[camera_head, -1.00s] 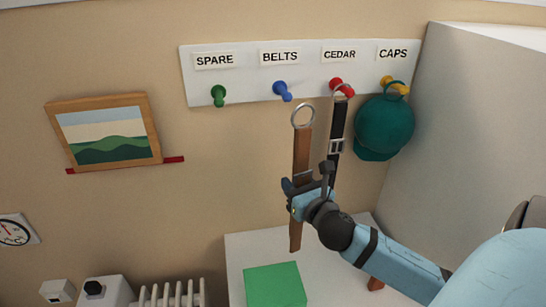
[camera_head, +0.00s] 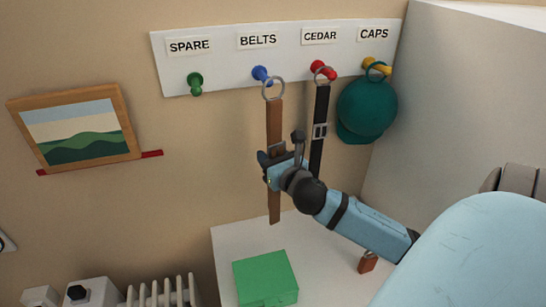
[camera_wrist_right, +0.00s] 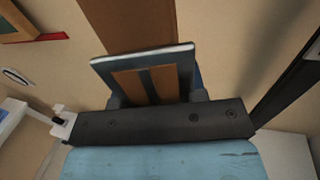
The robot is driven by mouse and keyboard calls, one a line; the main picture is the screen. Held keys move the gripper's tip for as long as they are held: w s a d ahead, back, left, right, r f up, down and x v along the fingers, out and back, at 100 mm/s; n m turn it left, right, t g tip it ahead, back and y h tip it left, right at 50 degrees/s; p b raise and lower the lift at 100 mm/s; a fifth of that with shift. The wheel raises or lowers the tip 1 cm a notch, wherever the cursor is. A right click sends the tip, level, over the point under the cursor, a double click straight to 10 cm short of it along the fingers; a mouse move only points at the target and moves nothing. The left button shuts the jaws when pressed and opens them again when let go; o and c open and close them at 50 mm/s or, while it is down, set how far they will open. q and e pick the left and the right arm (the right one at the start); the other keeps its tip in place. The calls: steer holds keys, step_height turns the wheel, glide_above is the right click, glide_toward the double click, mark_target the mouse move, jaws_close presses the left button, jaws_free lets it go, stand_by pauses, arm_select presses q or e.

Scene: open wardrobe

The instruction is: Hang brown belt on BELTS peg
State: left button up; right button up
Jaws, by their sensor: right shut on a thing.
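The brown belt (camera_head: 274,127) hangs upright from my right gripper (camera_head: 279,166), which is shut on its strap below the ring. Its metal ring (camera_head: 273,89) is at the top, just below and right of the tip of the blue peg (camera_head: 260,74) under the BELTS label (camera_head: 258,41). They overlap slightly in the picture; I cannot tell whether they touch, and the ring does not look seated on the peg. In the right wrist view the brown strap (camera_wrist_right: 128,25) runs up from the jaws. My left gripper is not in view.
A black belt (camera_head: 321,105) hangs on the red CEDAR peg (camera_head: 321,70), close right of the brown belt. A teal cap (camera_head: 366,108) hangs on the yellow CAPS peg. The green SPARE peg (camera_head: 195,84) is empty. A green box (camera_head: 265,279) sits below on a white surface.

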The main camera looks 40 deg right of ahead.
steer(key=w+d, duration=0.1)
steer(key=w, duration=0.1)
steer(key=w+d+b, duration=0.1)
steer(key=w, duration=0.1)
steer(key=w+d+f+b, duration=0.1)
steer(key=w, duration=0.1)
steer(key=shift+w+d, duration=0.4)
steer(key=shift+w+f, duration=0.15)
steer(key=shift+f, duration=0.1)
stand_by(0.3)
stand_by(0.4)
steer(key=o, duration=1.1)
